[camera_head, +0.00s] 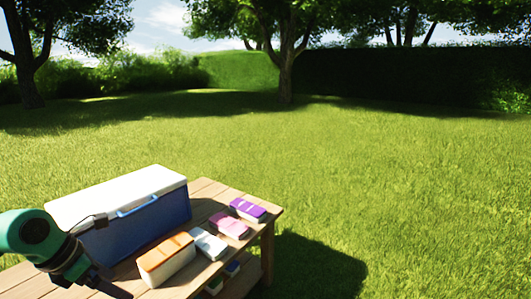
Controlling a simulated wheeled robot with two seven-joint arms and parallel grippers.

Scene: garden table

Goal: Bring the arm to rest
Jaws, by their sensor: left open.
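My left arm comes in at the lower left, with a green and black wrist. My left gripper (104,284) is dark, points down to the right and is open. Nothing shows between its fingers. It is over the near left part of the wooden table (205,187), in front of the cooler and left of the orange-topped box. My right gripper is not in view.
A blue cooler (158,217) with a white lid stands on the table. To its right are a white box with an orange top (167,259), a white pack (208,243), a pink pack (229,225) and a purple pack (248,209). Open lawn lies beyond.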

